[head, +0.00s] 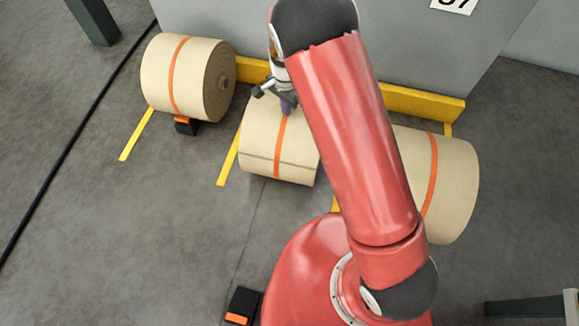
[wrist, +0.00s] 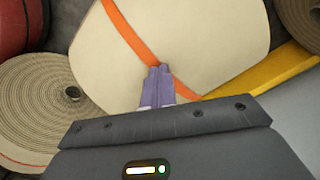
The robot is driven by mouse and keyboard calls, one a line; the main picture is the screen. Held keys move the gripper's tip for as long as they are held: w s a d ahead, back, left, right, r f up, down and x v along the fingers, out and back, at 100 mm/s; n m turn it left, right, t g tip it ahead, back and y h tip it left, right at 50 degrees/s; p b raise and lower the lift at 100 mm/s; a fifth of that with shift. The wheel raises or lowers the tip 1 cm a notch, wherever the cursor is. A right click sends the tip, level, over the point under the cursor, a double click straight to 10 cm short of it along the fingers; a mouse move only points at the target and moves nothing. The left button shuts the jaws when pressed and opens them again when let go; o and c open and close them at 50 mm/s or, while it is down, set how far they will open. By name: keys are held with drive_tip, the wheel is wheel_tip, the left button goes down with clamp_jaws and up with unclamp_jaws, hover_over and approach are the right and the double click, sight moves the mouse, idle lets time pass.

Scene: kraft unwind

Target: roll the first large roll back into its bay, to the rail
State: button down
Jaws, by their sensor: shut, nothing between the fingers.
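The kraft roll in the middle (head: 262,138) is tan with an orange band and lies on its side on the floor. It fills the upper middle of the wrist view (wrist: 205,45). My gripper (head: 287,106) is at the roll's upper back side, towards the rail. Its purple fingers (wrist: 160,70) are shut and empty, with tips at the roll's surface beside the orange band; whether they touch cannot be told. The yellow rail (head: 420,104) runs along the grey wall behind the rolls. My arm hides part of the rail, so the gap to the middle roll cannot be told.
A left roll (head: 205,75) has a black and orange chock (head: 186,126) at its front. A right roll (head: 450,185) is partly behind my arm. Yellow lines (head: 228,160) mark the floor. Another chock (head: 242,305) lies near my base. A black cable (head: 62,160) runs at left.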

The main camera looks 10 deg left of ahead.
drive_tip(key=shift+w+d+f, duration=0.1)
drive_tip(key=shift+w, duration=0.4)
drive_tip(key=shift+w+d+f, duration=0.1)
drive_tip(key=shift+w, duration=0.5)
drive_tip(key=shift+w+d+f, duration=0.15)
drive_tip(key=shift+w, duration=0.95)
drive_tip(key=shift+w+d, duration=0.2)
drive_tip(key=shift+w, duration=1.05)
drive_tip(key=w+d, duration=0.1)
drive_tip(key=w, duration=0.8)
drive_tip(key=shift+f, duration=0.15)
